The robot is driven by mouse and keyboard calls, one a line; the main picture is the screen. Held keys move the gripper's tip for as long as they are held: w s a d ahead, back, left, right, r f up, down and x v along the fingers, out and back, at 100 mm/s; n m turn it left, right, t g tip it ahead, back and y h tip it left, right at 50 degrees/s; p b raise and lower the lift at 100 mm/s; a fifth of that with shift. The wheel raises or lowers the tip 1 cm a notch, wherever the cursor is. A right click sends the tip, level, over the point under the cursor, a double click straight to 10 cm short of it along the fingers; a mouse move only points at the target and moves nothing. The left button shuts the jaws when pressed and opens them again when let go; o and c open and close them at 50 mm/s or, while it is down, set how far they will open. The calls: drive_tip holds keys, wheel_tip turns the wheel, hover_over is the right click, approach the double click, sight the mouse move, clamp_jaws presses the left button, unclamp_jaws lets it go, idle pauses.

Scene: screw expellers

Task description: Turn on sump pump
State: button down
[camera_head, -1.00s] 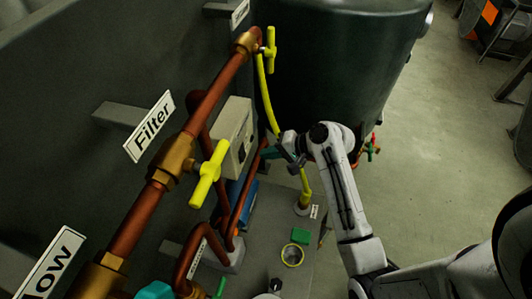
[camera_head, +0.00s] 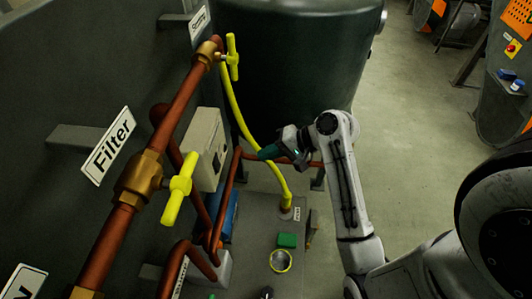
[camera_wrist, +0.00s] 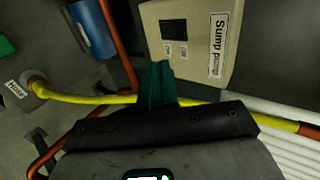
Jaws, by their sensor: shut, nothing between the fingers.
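The sump pump control box (camera_head: 206,148) is a beige box on the wall side, left of my gripper in the head view. My gripper (camera_head: 268,152) has teal fingers, shut and empty. In the wrist view the fingertips (camera_wrist: 158,68) point toward the box's lower left edge and overlap it in the picture. Whether they touch it cannot be told.
A yellow hose (camera_head: 247,130) runs down between the box and my gripper; it also crosses behind the fingers in the wrist view (camera_wrist: 85,99). Copper pipes with yellow valve handles (camera_head: 180,187) stand at left. A dark green tank (camera_head: 295,60) stands behind.

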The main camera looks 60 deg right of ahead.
sight(219, 168)
drive_tip(key=f+b, duration=0.1)
drive_tip(key=b, duration=0.1)
drive_tip(key=s+f+t+b, duration=0.1)
drive_tip(key=f+t+b, duration=0.1)
drive_tip(key=f+b, duration=0.1)
drive_tip(key=shift+s+d+y+b, duration=0.2)
drive_tip(key=shift+d+y+b, duration=0.1)
drive_tip(key=shift+y, duration=0.1)
drive_tip(key=r+p+x, duration=0.1)
drive_tip(key=x, duration=1.3)
drive_tip(key=shift+w+p, duration=0.2)
drive_tip(key=shift+p, duration=0.2)
drive_tip(key=shift+r, duration=0.15)
drive_tip(key=shift+w+a, duration=0.15)
drive_tip(key=shift+w, duration=0.05)
